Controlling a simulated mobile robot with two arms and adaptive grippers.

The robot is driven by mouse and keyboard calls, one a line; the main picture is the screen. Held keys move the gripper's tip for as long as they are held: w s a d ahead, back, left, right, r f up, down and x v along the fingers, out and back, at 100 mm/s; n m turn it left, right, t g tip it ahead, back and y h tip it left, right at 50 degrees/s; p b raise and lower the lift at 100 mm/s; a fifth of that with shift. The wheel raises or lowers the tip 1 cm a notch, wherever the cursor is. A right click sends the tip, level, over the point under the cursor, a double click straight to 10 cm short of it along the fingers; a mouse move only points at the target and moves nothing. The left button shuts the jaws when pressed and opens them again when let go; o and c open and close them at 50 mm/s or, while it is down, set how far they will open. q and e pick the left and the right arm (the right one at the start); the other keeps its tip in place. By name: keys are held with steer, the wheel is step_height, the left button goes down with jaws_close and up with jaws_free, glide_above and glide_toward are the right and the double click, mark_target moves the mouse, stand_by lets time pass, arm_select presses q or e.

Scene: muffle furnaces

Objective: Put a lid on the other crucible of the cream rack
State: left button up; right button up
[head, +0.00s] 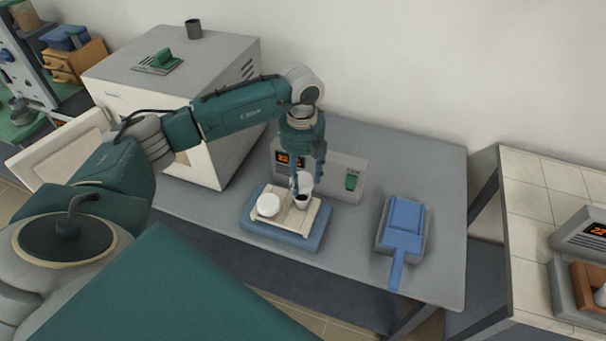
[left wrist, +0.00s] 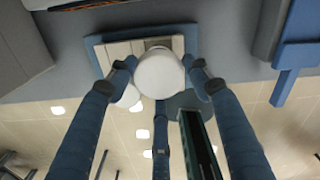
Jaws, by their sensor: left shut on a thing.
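The cream rack (head: 285,218) sits on a blue pad on the bench. Its left crucible is covered by a white round lid (head: 268,205). The other crucible (head: 301,201), at the right of the rack, is open at the top with dark contents. My left gripper (head: 307,182) points down over that right side. It is shut on a second white lid (head: 304,181), held tilted just above the open crucible. In the left wrist view this held lid (left wrist: 160,73) lies between the fingertips and hides the crucible; the covered one (left wrist: 130,98) shows partly beside it. My right gripper is out of view.
A control box (head: 340,176) with an orange display stands right behind the rack. A muffle furnace (head: 180,90) with its door open stands at the left. A blue scoop-like tool (head: 404,222) lies on a grey holder at the right. Bare bench separates it from the pad.

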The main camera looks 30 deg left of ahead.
arm_select(q)
steer(key=shift+f+b, duration=0.65)
steer(key=shift+f, duration=0.5)
steer(key=shift+f+b, duration=0.9)
steer(key=shift+f, duration=0.5)
steer(key=o, duration=0.9)
steer(key=shift+o, duration=0.5)
steer(key=shift+r, duration=0.4)
steer(key=shift+r+p, duration=1)
steer(key=shift+r, duration=0.2)
